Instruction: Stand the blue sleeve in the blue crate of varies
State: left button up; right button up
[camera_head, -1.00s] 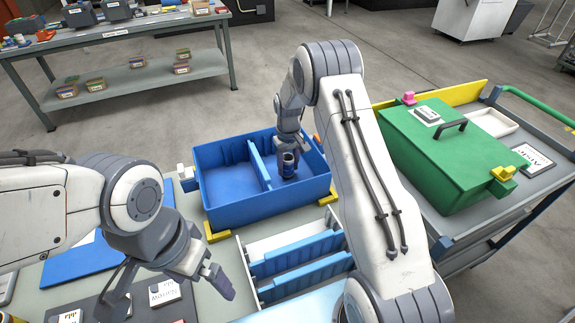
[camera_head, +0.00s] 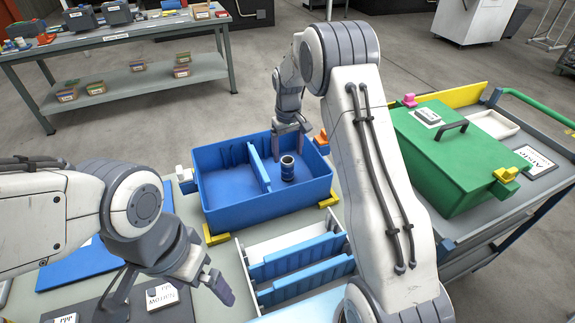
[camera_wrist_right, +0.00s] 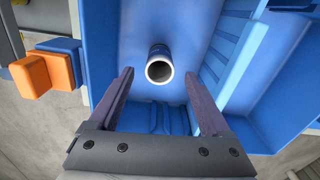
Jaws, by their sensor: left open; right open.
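The blue sleeve (camera_head: 288,168) stands upright on the floor of the blue crate (camera_head: 245,208), in the right-hand compartment beside the divider. In the right wrist view, the sleeve (camera_wrist_right: 159,66) shows its open end and lies beyond the fingertips, apart from them. My right gripper (camera_head: 292,128) is open and empty above the crate, behind and over the sleeve. Its two fingers (camera_wrist_right: 159,85) are spread wide in the wrist view. My left gripper (camera_head: 218,284) is open and empty over the near left of the table, away from the crate.
A rack with blue divider panels (camera_head: 300,262) lies in front of the crate. An orange and blue block (camera_wrist_right: 45,70) sits just outside the crate wall. To the right, a cart carries a green lidded box (camera_head: 450,150). A shelved bench (camera_head: 130,60) stands behind.

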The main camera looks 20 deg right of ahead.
notch_tip(320, 180, up, 5)
jog(key=shift+s+a+r, duration=0.15)
jog(key=shift+a, duration=0.15)
jog(key=s+a+r+n, duration=0.2)
jog(key=s+a+r, duration=0.3)
jog(key=s+a, duration=0.45)
jog(key=s+a+r+n, duration=0.1)
jog(key=s+a, duration=0.3)
jog(key=s, duration=0.4)
jog(key=s+a+r+n, duration=0.1)
jog(key=s+a, duration=0.4)
jog(key=s, duration=0.3)
jog(key=s+f+n+y, duration=0.1)
jog(key=s, duration=1)
jog(key=shift+d+f+n, duration=0.25)
jog(key=shift+d+n, duration=0.15)
jog(key=shift+d, duration=0.05)
